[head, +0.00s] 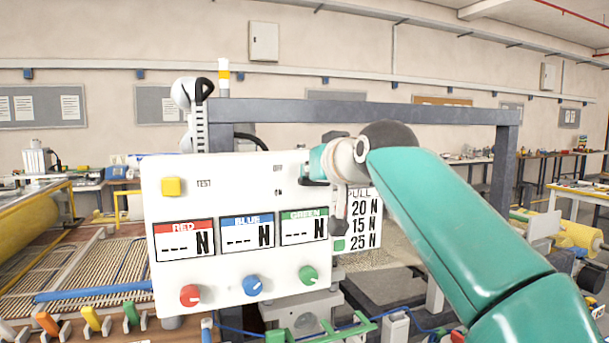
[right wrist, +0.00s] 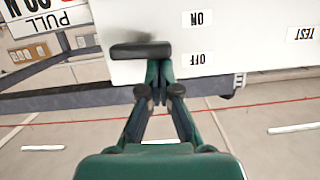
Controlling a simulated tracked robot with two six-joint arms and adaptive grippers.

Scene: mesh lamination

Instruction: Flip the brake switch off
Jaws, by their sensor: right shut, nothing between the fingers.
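The white control panel (head: 215,205) stands in front of me, with OFF and ON labels near its upper right. The brake switch (right wrist: 140,50) shows in the right wrist view as a dark bar beside the labels, nearly level with OFF (right wrist: 198,58); that picture is upside down. My right gripper (head: 309,175) is at the panel's upper right edge, shut and empty. In the right wrist view its fingertips (right wrist: 159,68) are together right at the bar; I cannot tell whether they touch it. My left gripper is not in view.
The panel carries a yellow TEST button (head: 172,187), three displays and red (head: 190,295), blue (head: 252,285) and green (head: 308,275) knobs. A PULL sign (head: 362,240) stands right of it. A grey frame (head: 360,112) rises behind.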

